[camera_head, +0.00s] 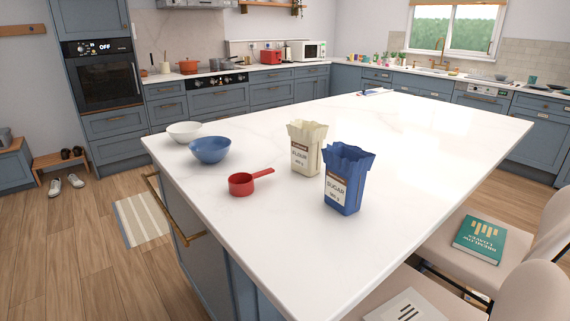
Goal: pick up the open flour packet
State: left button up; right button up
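The open flour packet (306,149) is cream-coloured with a crimped open top and a label reading FLOUR. It stands upright on the white island worktop (430,150). A blue open sugar packet (346,180) stands upright to its right and nearer to me. Neither of my grippers is in view.
A red measuring cup (242,185) lies left of the packets, its handle pointing right. A blue bowl (210,150) and a white bowl (184,131) stand at the left edge. Chairs (500,225), one bearing a green book (480,239), stand at right. The worktop behind the packets is mostly clear.

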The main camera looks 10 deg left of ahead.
aim_at(308, 138)
jog(key=i+j+z, duration=0.2)
jog(key=z, duration=0.25)
jog(key=i+j+z, duration=0.15)
jog(key=z, duration=0.3)
jog(key=i+j+z, duration=0.1)
jog(key=j+z, duration=0.35)
